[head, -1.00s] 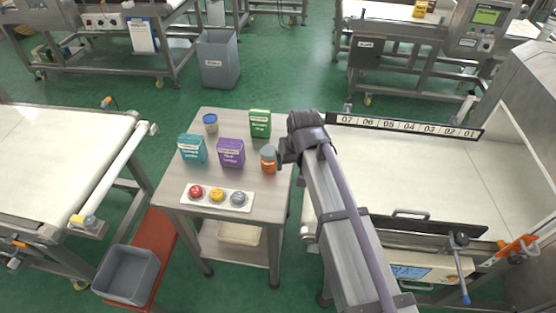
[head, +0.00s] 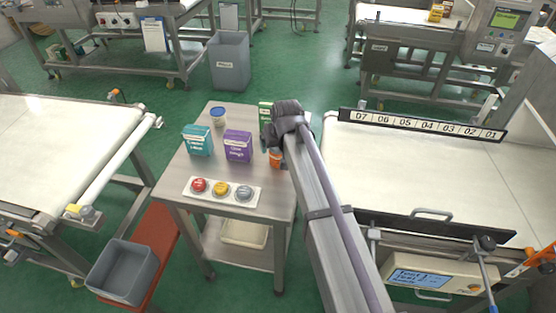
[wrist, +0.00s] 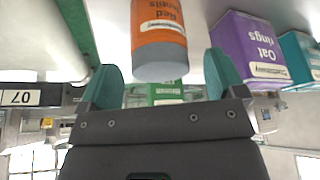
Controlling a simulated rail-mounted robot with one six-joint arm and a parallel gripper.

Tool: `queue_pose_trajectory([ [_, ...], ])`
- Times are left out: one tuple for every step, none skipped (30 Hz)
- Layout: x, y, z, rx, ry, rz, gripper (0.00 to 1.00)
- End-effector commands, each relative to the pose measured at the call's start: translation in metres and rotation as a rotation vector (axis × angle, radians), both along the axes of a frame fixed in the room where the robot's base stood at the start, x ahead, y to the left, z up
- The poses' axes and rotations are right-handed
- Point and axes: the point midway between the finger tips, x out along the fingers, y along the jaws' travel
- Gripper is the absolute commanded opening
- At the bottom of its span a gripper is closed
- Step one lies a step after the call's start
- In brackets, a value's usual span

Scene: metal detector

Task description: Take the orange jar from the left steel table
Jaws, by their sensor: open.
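The orange jar (head: 275,160) stands at the right edge of the steel table (head: 222,178). In the head view my arm hides its top and right side. In the wrist view, which is upside down, the orange jar (wrist: 160,35) shows its label and grey lid. My gripper (wrist: 163,75) is open, with a teal finger on each side of the lid in the picture. I cannot tell whether the jar is between the fingers in depth, and no grip on it shows. In the head view my gripper (head: 268,143) is at the jar's top.
A purple box (head: 238,146), teal box (head: 197,140), green box (head: 265,112) and blue-lidded jar (head: 218,117) share the table. A button panel (head: 221,192) lies at its front. A conveyor (head: 420,175) with a numbered strip (head: 420,124) stands to the right.

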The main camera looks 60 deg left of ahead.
Motion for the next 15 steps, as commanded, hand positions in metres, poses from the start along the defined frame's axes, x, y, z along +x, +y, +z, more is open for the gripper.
queue_pose_trajectory([
  [0.0013, 0.0052, -0.0206, 0.000, 0.000, 0.000, 0.89],
  [0.0018, 0.0070, -0.0246, 0.000, 0.000, 0.000, 0.89],
  [0.0022, 0.0086, -0.0274, 0.000, 0.000, 0.000, 0.89],
  [0.0023, 0.0093, -0.0278, 0.000, 0.000, 0.000, 0.89],
  [0.0024, 0.0095, -0.0269, 0.000, 0.000, 0.000, 0.89],
  [0.0024, 0.0093, -0.0250, 0.000, 0.000, 0.000, 0.89],
  [0.0023, 0.0091, -0.0237, 0.000, 0.000, 0.000, 0.89],
  [0.0022, 0.0090, -0.0232, 0.000, 0.000, 0.000, 0.89],
  [0.0021, 0.0089, -0.0231, 0.000, 0.000, 0.000, 0.89],
  [0.0022, 0.0090, -0.0230, 0.000, 0.000, 0.000, 0.89],
  [0.0023, 0.0089, -0.0229, 0.000, 0.000, 0.000, 0.86],
  [0.0022, 0.0088, -0.0230, 0.000, 0.000, 0.000, 0.82],
  [0.0022, 0.0088, -0.0230, 0.000, 0.000, 0.000, 0.80],
  [0.0022, 0.0088, -0.0230, 0.000, 0.000, 0.000, 0.77],
  [0.0022, 0.0088, -0.0230, 0.000, 0.000, 0.000, 0.73],
])
